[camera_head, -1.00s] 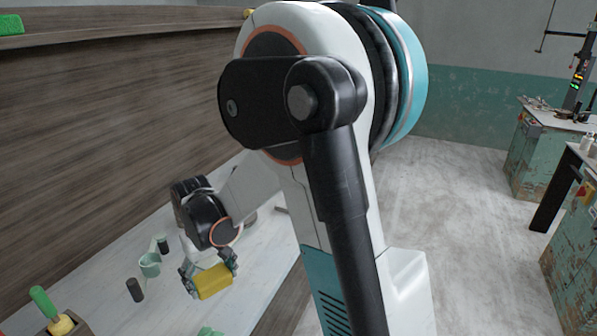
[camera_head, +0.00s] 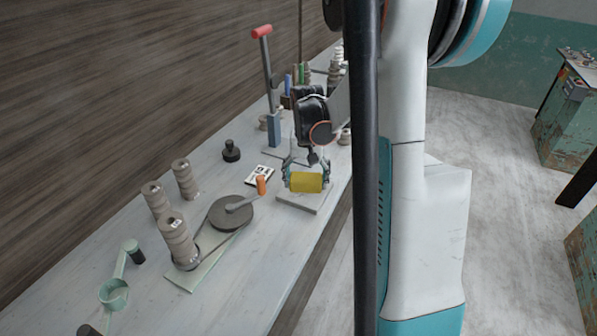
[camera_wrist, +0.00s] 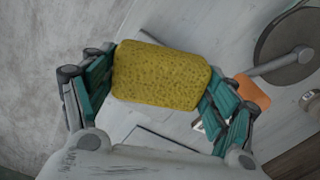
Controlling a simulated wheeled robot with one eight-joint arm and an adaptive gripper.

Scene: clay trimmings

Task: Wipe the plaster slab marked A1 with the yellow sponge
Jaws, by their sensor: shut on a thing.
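The yellow sponge (camera_head: 306,183) is held between the two fingers of my gripper (camera_head: 303,178), and it also fills the middle of the wrist view (camera_wrist: 160,78). My gripper is shut on the sponge's two ends. A flat grey slab (camera_head: 310,203) lies on the bench beneath the sponge, near the front edge. The sponge and fingers hide part of the slab. I cannot read a mark on it, nor tell whether the sponge touches it.
A black-and-white card (camera_head: 260,175) lies left of the slab. A round grey disc (camera_head: 231,213) with an orange-handled crank stands nearer. Grey ring stacks (camera_head: 177,238), a black knob (camera_head: 231,151) and a red-handled lever tool (camera_head: 269,90) stand around.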

